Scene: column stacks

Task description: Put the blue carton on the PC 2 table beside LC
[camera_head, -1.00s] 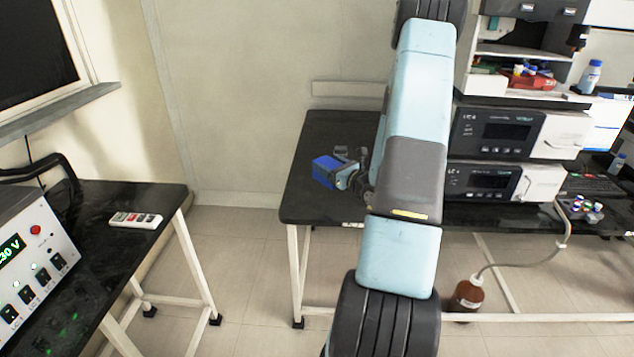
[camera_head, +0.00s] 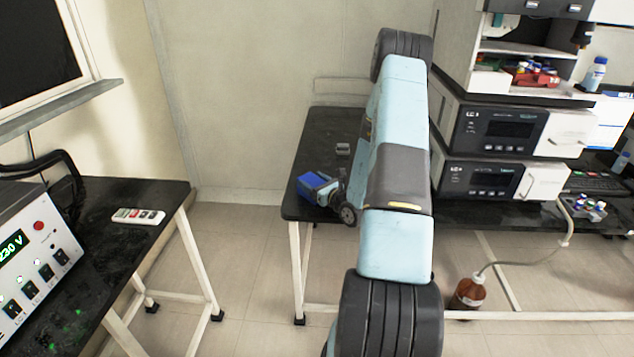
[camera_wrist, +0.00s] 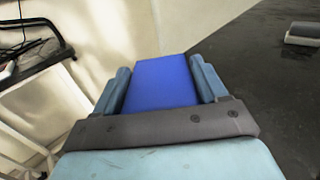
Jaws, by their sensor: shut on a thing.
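The blue carton (camera_head: 311,184) is at the left end of the black table (camera_head: 322,130) beside the stacked LC instrument (camera_head: 497,135). My gripper (camera_head: 327,190) is shut on it. In the wrist view the blue carton (camera_wrist: 164,83) sits between the two fingers of my gripper (camera_wrist: 165,85), with its far end reaching past them. In the head view it looks low over the table near the front left edge. I cannot tell whether its underside touches the tabletop. My arm hides part of the table between the carton and the LC.
A small grey object (camera_head: 343,148) lies on the table behind the carton; it also shows in the wrist view (camera_wrist: 303,33). A brown bottle (camera_head: 470,292) stands on the floor.

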